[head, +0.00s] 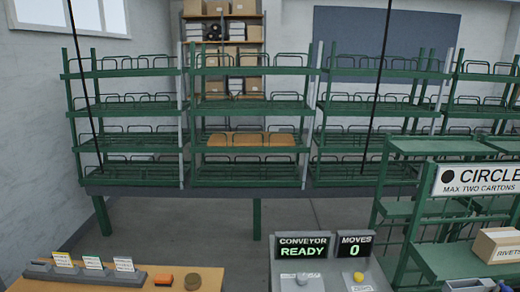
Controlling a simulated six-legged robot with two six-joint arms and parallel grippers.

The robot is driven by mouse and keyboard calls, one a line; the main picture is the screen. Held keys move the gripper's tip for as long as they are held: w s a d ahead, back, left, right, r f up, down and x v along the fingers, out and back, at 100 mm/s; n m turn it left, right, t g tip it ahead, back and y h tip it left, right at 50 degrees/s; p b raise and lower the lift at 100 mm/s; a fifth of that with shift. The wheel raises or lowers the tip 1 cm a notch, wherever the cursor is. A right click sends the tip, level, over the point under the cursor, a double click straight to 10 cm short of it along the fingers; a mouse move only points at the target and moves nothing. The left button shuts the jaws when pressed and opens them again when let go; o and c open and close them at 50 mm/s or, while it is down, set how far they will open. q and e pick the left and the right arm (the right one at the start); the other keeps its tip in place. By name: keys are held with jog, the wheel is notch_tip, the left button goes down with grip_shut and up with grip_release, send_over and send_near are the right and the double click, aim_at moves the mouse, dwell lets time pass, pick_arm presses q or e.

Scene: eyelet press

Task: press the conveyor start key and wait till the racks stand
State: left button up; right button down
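The conveyor console (330,280) stands at the bottom centre. Its left display (302,246) reads CONVEYOR READY and its right display (355,245) reads MOVES 0. Below them are a pale grey key (302,279) and a yellow key (358,277); their labels are too small to read, so I cannot tell which is the start key. Green racks, left (125,104), middle (250,104) and right (365,105), stand in a row above a dark rail (250,191). Neither gripper is in view.
A wooden table (190,272) at the lower left holds a card holder (85,274), an orange block (164,280) and a round brown item (193,281). At right, a green stand carries a CIRCLE sign (480,179) and a RIVETS carton (497,245). Thin dark vertical lines cross the racks.

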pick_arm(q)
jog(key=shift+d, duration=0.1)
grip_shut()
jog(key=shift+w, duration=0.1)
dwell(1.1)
